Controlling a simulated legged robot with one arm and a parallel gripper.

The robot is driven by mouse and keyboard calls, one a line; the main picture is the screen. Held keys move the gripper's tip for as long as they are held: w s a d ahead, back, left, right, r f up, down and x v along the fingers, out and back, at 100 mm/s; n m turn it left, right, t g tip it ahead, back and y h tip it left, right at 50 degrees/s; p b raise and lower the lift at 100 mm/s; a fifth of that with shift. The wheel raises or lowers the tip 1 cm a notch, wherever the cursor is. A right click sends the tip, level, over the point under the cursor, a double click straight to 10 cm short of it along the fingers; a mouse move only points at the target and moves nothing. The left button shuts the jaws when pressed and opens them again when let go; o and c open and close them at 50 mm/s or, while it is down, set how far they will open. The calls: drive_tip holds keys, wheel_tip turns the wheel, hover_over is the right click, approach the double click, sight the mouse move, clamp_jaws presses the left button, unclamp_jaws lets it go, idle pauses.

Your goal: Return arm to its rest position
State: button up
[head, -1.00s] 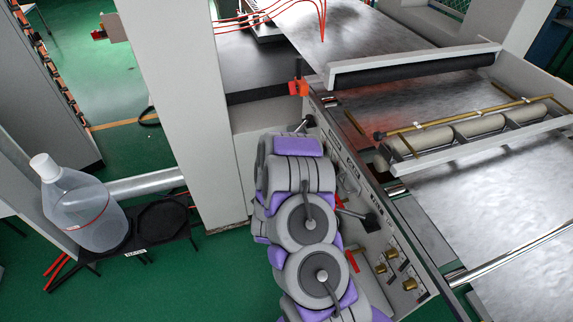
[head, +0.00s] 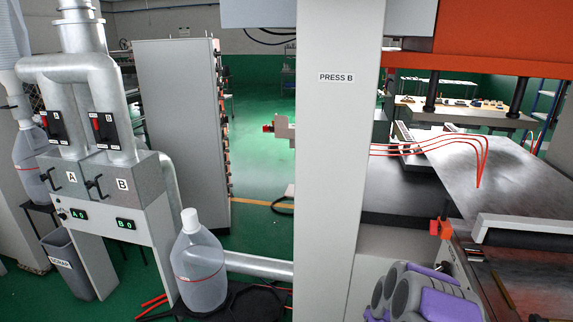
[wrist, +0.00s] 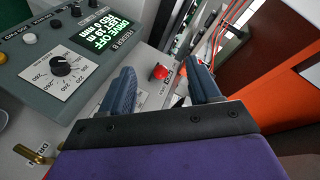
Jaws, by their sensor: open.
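My arm (head: 425,295), grey with purple pads, shows folded at the bottom right of the head view, beside the press. My gripper (wrist: 165,85) shows in the wrist view with its two dark blue fingers apart and nothing between them. Beyond the fingers are a red button (wrist: 159,72) and the press's side. The gripper itself is not visible in the head view.
A control panel (wrist: 60,70) with a dial and green-lit screen is close at the left in the wrist view. The head view shows the PRESS B column (head: 325,150), a large bottle (head: 199,265) and a grey A/B duct unit (head: 110,200). Green floor is open behind.

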drive_tip(key=a+r+n+g+y, duration=0.2)
drive_tip(key=a+r+n+y, duration=0.3)
drive_tip(key=a, duration=0.5)
drive_tip(key=s+a+r+n+g+y, duration=0.3)
drive_tip(key=s+a+r+n+y, duration=0.15)
drive_tip(key=s+a, duration=0.3)
drive_tip(key=s+r+n+g, duration=0.2)
drive_tip(key=s+r+g, duration=0.1)
drive_tip(key=s, duration=0.8)
drive_tip(key=s+r+n+g+h+b, duration=0.1)
drive_tip(key=s+r+n+g, duration=0.1)
drive_tip(key=s, duration=0.9)
drive_tip(key=s+r+n+g, duration=0.3)
drive_tip(key=s+n+g, duration=0.1)
drive_tip(key=s, duration=0.7)
drive_tip(key=shift+s+d+r+g+b, duration=0.3)
drive_tip(key=shift+s+d+r, duration=0.05)
drive_tip(key=shift+s, duration=0.05)
drive_tip(key=shift+w+d+h, duration=0.1)
drive_tip(key=shift+h, duration=0.15)
